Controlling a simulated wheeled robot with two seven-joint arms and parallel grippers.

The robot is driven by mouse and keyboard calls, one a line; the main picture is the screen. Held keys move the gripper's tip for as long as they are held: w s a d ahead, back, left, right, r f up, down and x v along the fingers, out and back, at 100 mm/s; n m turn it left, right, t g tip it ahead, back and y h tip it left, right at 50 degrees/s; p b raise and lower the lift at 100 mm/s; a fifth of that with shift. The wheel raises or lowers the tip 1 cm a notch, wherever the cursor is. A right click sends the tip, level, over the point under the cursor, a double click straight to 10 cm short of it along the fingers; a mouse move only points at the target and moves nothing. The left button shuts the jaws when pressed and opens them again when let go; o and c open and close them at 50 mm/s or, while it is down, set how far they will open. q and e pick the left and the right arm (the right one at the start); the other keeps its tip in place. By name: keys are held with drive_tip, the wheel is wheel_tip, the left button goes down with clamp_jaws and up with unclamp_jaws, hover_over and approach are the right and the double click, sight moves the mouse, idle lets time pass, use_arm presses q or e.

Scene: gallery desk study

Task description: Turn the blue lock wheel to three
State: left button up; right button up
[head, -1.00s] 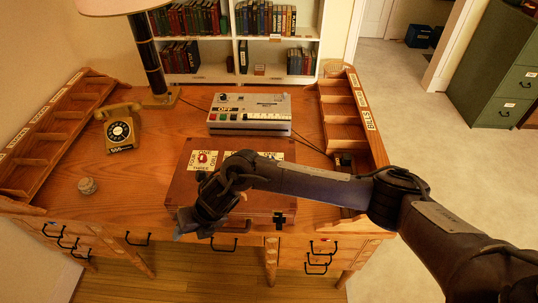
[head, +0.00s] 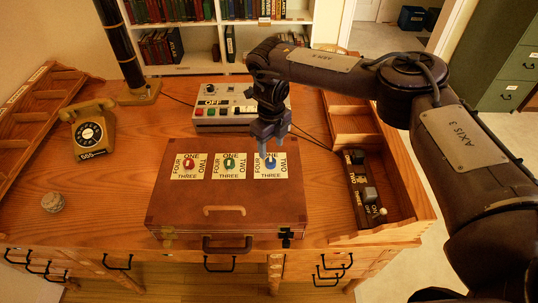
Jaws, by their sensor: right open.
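The blue lock wheel (head: 270,163) is the right one of three wheels on the lid of a brown wooden case (head: 225,200). It sits on a cream label plate with ONE above, TWO at the right and THREE below; where the wheel points is too small to tell. A red wheel (head: 190,163) and a green wheel (head: 229,162) sit to its left on like plates. My left gripper is not in view.
A grey box with coloured buttons and an OFF sign (head: 212,112) stands behind the case. A yellow telephone (head: 90,130) and a small round object (head: 53,203) are at the left.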

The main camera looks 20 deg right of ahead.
sight(271, 160)
wheel_tip(271, 160, down, 4)
drive_tip(key=shift+s+f+p, duration=0.1)
drive_tip(key=shift+s+p, duration=0.05)
drive_tip(key=shift+p, duration=0.4)
drive_tip(key=shift+f, duration=0.85)
drive_tip(key=c, duration=1)
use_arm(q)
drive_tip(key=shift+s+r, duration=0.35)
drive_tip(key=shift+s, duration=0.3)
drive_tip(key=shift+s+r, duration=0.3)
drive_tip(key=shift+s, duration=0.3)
